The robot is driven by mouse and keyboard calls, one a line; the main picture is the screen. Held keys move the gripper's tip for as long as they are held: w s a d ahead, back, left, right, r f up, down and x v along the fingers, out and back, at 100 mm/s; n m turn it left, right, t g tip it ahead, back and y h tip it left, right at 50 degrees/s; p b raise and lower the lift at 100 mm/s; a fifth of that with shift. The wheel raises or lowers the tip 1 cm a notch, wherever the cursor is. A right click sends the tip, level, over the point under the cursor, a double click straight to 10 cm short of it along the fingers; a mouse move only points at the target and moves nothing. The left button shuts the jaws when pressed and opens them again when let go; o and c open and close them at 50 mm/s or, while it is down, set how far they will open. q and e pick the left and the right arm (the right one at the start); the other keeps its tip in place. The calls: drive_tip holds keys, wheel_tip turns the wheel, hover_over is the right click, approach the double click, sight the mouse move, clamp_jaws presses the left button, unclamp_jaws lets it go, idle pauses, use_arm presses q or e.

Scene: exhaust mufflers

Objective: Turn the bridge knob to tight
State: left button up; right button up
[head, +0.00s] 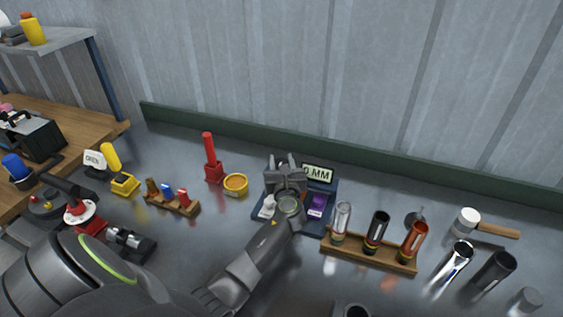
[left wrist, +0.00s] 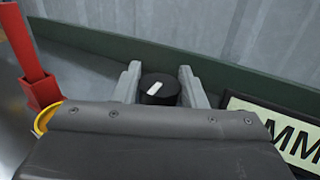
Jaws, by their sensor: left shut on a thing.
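The bridge knob is a round black knob (left wrist: 160,88) with a white pointer mark, seen in the left wrist view between my two grey fingers. The mark slants, its upper end leaning right. My left gripper (head: 283,163) reaches over the dark blue base (head: 325,222) in the head view and is shut on the knob. The gripper and wrist hide most of the knob there. A sign (head: 317,173) stands just right of the gripper; its readable part ends in "MM", and it also shows in the left wrist view (left wrist: 290,128). My right gripper is not in view.
A purple block (head: 317,206) sits on the base. A red post (head: 210,160) and yellow cup (head: 235,184) stand left. A wooden rack (head: 368,252) of tubes stands right, near a mallet (head: 490,227). A green strip (head: 400,178) runs along the wall.

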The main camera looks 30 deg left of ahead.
use_arm(q)
drive_tip(key=shift+r+m+t+h+p, duration=0.15)
drive_tip(key=shift+m+t+h+p, duration=0.45)
drive_tip(key=shift+m+h+p, duration=0.3)
drive_tip(key=m+t+h+p, duration=0.1)
drive_tip(key=m+t+h, duration=0.1)
drive_tip(key=h, duration=0.1)
drive_tip(key=shift+a+h+p, duration=0.1)
drive_tip(key=shift+h+p, duration=0.2)
drive_tip(key=m+h, duration=0.2)
drive_tip(key=shift+t+h, duration=0.3)
drive_tip(key=shift+h, duration=0.1)
drive_tip(key=m+h, duration=0.1)
drive_tip(key=h, duration=0.1)
drive_tip(key=shift+f+m+h+b, duration=0.2)
drive_tip(key=shift+m+h+b, duration=0.1)
drive_tip(key=shift+m+h, duration=0.1)
drive_tip(key=m+g+h+b, duration=0.1)
drive_tip(key=m+h+b, duration=0.2)
drive_tip(key=h+b, duration=0.1)
drive_tip(key=m+g+h+b, duration=0.1)
drive_tip(key=m+h+b, duration=0.2)
drive_tip(key=h+b, duration=0.2)
drive_tip(key=shift+f+h+b, duration=0.2)
drive_tip(key=shift+h+b, duration=0.1)
drive_tip(key=shift+b, duration=0.65)
drive_tip(key=shift+r+m+g+h+b, duration=0.35)
drive_tip(key=shift+m+h+b, duration=0.35)
drive_tip(key=shift+b, duration=0.5)
